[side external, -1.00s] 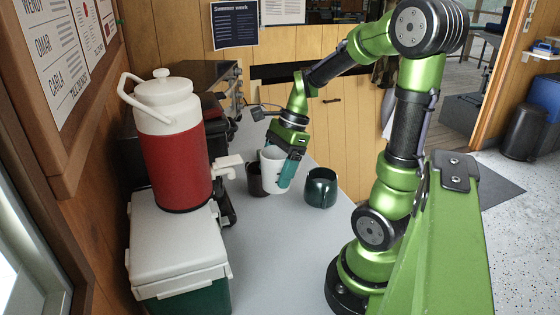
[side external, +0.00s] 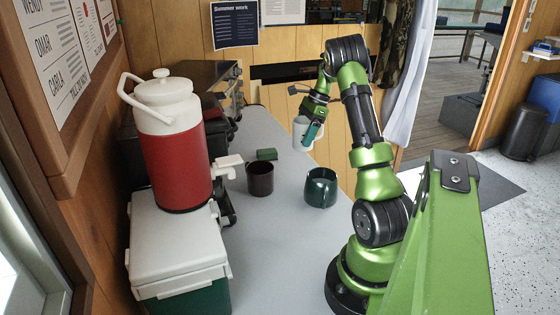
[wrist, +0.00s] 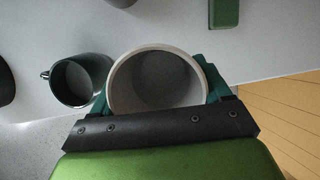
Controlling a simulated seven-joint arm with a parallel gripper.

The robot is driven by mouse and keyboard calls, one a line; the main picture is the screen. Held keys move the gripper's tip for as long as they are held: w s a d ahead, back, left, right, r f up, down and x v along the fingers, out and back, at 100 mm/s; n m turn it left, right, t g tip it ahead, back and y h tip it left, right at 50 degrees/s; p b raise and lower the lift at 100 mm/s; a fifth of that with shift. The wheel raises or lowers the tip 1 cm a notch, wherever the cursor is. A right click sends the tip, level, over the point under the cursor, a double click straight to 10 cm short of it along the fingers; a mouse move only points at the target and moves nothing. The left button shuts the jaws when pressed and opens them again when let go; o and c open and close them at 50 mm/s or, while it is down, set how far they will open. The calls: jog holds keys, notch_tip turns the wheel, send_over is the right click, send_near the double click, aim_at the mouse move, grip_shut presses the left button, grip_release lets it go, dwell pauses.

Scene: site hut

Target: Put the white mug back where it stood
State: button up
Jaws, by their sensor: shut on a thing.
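The white mug (side external: 300,133) is held in my gripper (side external: 313,127), near the far right edge of the table. It looks raised above the tabletop and roughly upright. In the wrist view the white mug (wrist: 157,88) shows its open rim and grey inside, with the green fingers of my gripper (wrist: 158,92) at its two sides. The mug's underside is hidden there.
A dark green mug (side external: 320,188) and a dark brown mug (side external: 260,179) stand on the grey table (side external: 275,245). A small green block (side external: 267,154) lies behind the brown mug. The red and white drinks cooler (side external: 174,160) stands on a cool box (side external: 178,245) at left.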

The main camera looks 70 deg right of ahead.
jog(key=shift+w+d+r, duration=0.15)
jog(key=shift+w+r, duration=0.1)
jog(key=shift+r, duration=0.1)
jog(key=shift+w+f, duration=0.1)
jog(key=shift+f, duration=0.1)
jog(key=shift+n, duration=0.3)
notch_tip(320, 180, down, 9)
jog(key=shift+f, duration=0.15)
jog(key=shift+f, duration=0.15)
jog(key=o, duration=1.4)
jog(key=shift+o, duration=0.2)
jog(key=v, duration=1.2)
